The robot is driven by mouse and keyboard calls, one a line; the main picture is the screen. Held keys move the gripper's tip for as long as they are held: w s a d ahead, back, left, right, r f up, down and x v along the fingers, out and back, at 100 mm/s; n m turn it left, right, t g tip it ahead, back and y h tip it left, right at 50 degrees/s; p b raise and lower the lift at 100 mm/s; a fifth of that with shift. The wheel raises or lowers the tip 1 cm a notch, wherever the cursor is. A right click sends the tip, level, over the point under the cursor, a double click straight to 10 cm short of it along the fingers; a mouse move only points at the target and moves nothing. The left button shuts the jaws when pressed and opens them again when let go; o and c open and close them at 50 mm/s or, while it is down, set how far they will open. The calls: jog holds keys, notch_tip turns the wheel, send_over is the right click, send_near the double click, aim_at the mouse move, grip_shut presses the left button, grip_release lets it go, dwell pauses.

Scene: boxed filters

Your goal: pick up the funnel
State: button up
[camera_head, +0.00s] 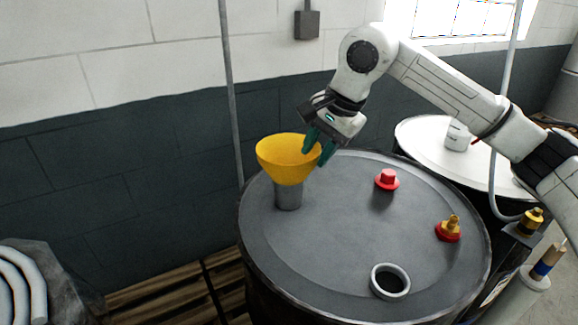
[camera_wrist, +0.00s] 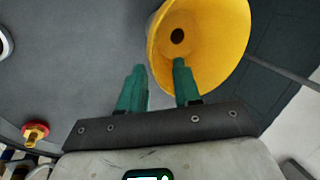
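The yellow funnel (camera_head: 284,160) stands upright on a grey spout-like piece (camera_head: 289,196) on the dark drum's top. Its wide mouth faces up, and the wrist view shows its inside and dark centre hole (camera_wrist: 215,50). My gripper (camera_head: 314,157) is at the funnel's right rim, pointing down, with its green fingers apart. In the wrist view my gripper (camera_wrist: 158,68) has one finger over the funnel's mouth and the other outside it, with the rim between them. I cannot tell whether either finger touches the funnel.
The drum top (camera_head: 335,230) also bears a red cap (camera_head: 387,180), a red and yellow fitting (camera_head: 448,231) and a grey ring opening (camera_head: 390,281). A white-topped drum (camera_head: 420,134) stands behind on the right. A thin vertical pipe (camera_head: 231,90) runs along the wall behind the funnel.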

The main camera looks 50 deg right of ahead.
aim_at(301, 181)
jog(key=shift+a+p+x, duration=0.2)
jog(key=shift+p+x, duration=0.25)
jog(key=shift+x, duration=0.8)
jog(key=shift+a+p+x, duration=0.15)
jog(key=shift+p+x, duration=0.25)
jog(key=shift+x, duration=0.9)
jog(key=shift+s, duration=0.15)
grip_shut()
